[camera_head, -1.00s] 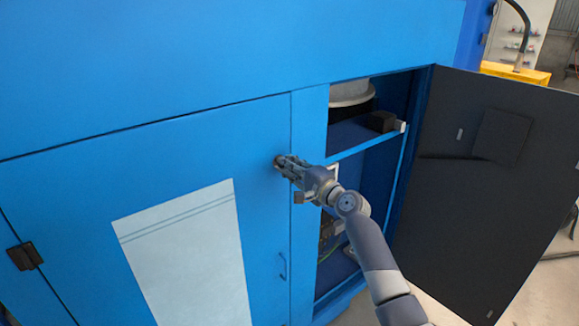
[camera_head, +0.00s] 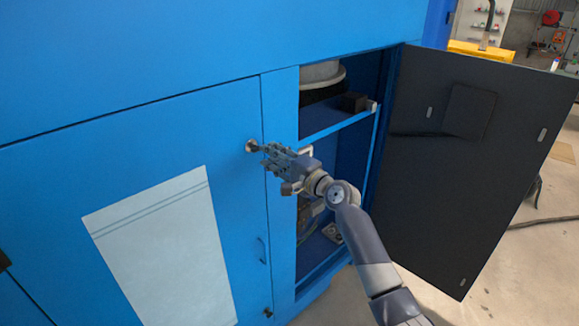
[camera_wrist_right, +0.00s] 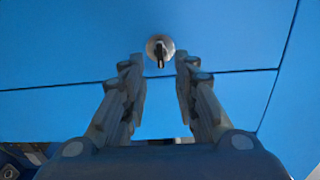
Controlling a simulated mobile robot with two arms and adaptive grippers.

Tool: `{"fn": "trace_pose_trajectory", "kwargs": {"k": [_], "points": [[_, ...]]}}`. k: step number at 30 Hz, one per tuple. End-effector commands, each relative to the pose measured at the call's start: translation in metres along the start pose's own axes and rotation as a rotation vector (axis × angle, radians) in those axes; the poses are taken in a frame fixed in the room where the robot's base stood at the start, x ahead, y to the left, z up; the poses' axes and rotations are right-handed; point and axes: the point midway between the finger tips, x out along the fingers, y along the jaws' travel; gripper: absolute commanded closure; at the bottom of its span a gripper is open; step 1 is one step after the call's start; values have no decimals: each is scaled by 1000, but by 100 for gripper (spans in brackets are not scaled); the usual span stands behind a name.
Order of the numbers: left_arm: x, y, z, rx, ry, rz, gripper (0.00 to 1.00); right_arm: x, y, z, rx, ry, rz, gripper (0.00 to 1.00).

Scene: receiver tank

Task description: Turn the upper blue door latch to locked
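The upper latch (camera_head: 251,146) is a small round metal piece with a dark knob on the closed blue door (camera_head: 60,190), near its top right corner. In the right wrist view the latch (camera_wrist_right: 160,47) shows its dark narrow knob pointing down in the picture. My right gripper (camera_head: 267,155) is in front of the door, just right of the latch. In the right wrist view its two fingers (camera_wrist_right: 160,65) are apart, with the latch seen centred just beyond the tips and nothing held. Contact with the knob cannot be made out. My left gripper is not in view.
A lower latch (camera_head: 268,312) and a thin handle (camera_head: 262,250) are on the same door. To the right is an open compartment with a shelf (camera_head: 335,122). Its dark door (camera_head: 455,160) stands swung open at the right. A white panel (camera_head: 165,250) is on the blue door.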

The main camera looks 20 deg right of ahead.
Motion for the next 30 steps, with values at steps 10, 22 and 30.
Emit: {"fn": "trace_pose_trajectory", "kwargs": {"k": [10, 22, 30], "points": [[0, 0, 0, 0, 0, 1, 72, -60, 2, 0, 0, 1, 3, 72], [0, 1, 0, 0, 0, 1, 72, -75, 0, 0, 0, 0, 1, 72], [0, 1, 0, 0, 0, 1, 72, -75, 0, 0, 0, 0, 1, 72]]}}
